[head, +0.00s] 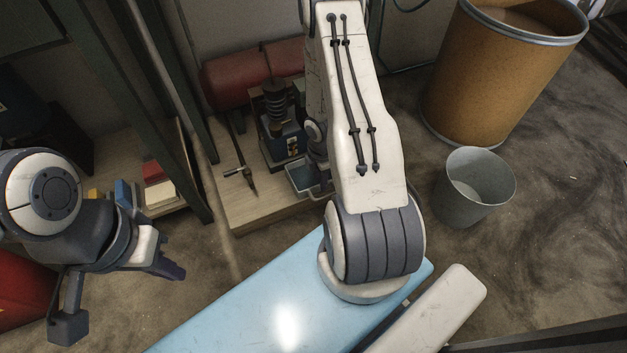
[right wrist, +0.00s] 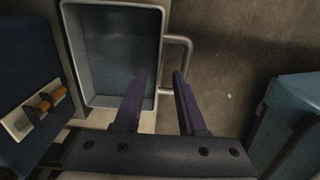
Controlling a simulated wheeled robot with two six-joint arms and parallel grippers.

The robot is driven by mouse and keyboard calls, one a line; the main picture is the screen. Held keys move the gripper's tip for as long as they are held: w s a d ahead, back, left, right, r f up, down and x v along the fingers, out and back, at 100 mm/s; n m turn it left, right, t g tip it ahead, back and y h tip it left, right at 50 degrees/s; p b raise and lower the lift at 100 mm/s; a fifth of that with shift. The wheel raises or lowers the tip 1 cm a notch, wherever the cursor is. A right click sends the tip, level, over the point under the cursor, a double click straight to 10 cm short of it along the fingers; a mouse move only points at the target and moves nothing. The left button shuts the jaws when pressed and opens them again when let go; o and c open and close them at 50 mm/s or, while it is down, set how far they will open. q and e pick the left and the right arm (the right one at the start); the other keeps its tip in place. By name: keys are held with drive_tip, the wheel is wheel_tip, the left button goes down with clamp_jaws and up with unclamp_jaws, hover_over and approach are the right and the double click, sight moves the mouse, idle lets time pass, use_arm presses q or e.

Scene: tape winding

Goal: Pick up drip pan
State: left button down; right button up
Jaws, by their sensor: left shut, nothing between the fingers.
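The drip pan (head: 303,178) is a small grey-blue rectangular tray at the front of the machine on the low wooden platform, partly hidden by my right arm in the head view. In the right wrist view the pan (right wrist: 122,50) looks empty, with a loop handle (right wrist: 188,52) on its right side. My right gripper (right wrist: 160,74) is open, its purple fingers apart near the handle. The left finger overlaps the pan's right wall and the right finger overlaps the handle; contact cannot be told. My left gripper (head: 172,270) is shut and empty at the left.
A dark machine (head: 282,140) stands behind the pan on the wooden platform (head: 250,208), beside a red cylinder (head: 225,82). A T-handled tool (head: 240,172) lies left of it. A grey bucket (head: 474,200) and a brown drum (head: 495,75) stand on the floor at the right.

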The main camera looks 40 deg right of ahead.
wheel_tip(320, 180, down, 4)
drive_tip(key=b, duration=0.2)
drive_tip(key=shift+w+d+b, duration=0.1)
drive_tip(key=shift+d+b, duration=0.05)
drive_tip(key=shift+b, duration=0.2)
drive_tip(key=shift+r, duration=0.1)
clamp_jaws()
idle(0.9)
